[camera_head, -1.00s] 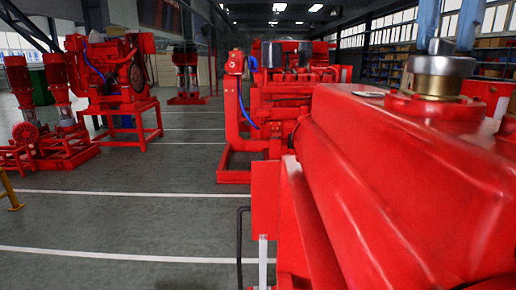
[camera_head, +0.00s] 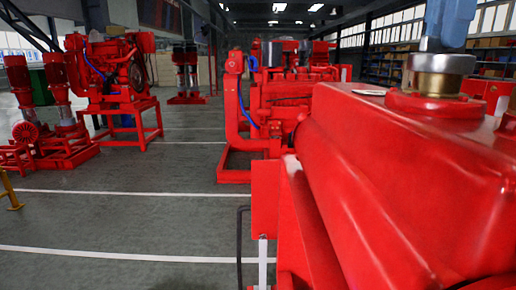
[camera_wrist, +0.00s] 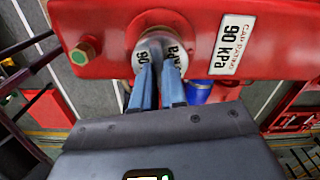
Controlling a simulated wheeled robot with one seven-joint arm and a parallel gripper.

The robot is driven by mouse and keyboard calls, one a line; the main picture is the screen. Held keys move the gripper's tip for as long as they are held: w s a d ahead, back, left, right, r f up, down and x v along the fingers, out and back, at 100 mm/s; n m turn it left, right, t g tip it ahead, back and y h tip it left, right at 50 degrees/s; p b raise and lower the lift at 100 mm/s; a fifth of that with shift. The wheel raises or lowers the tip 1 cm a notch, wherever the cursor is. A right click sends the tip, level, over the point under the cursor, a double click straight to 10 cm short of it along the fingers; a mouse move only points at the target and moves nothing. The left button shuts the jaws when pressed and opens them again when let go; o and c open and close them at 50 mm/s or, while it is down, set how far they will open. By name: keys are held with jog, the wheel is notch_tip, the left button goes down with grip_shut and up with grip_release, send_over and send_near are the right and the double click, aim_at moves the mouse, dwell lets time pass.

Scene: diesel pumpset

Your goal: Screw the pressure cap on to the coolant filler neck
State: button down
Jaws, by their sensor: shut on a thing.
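The silver pressure cap (camera_head: 439,64) sits level on the brass-coloured coolant filler neck (camera_head: 434,85), on top of the red tank (camera_head: 400,170) at the right of the head view. In the wrist view the cap (camera_wrist: 176,36) shows from above, with part of its "90 kPa" marking between and beside the fingers. My gripper (camera_wrist: 160,72) has its two blue fingers shut on the cap's top. In the head view the fingers (camera_head: 447,30) come down from above and overlap. The thread between cap and neck is hidden.
A "CAP RATING 90 kPa" label (camera_wrist: 231,45) lies to the right. Other red engines (camera_head: 290,95) and pumps stand well away across the open floor.

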jog(key=shift+m, duration=1.3)
jog(key=c, duration=1.1)
grip_release()
jog(key=shift+o, duration=0.4)
jog(key=o, duration=0.3)
jog(key=shift+r+p, duration=1.15)
jog(key=shift+r, duration=2.35)
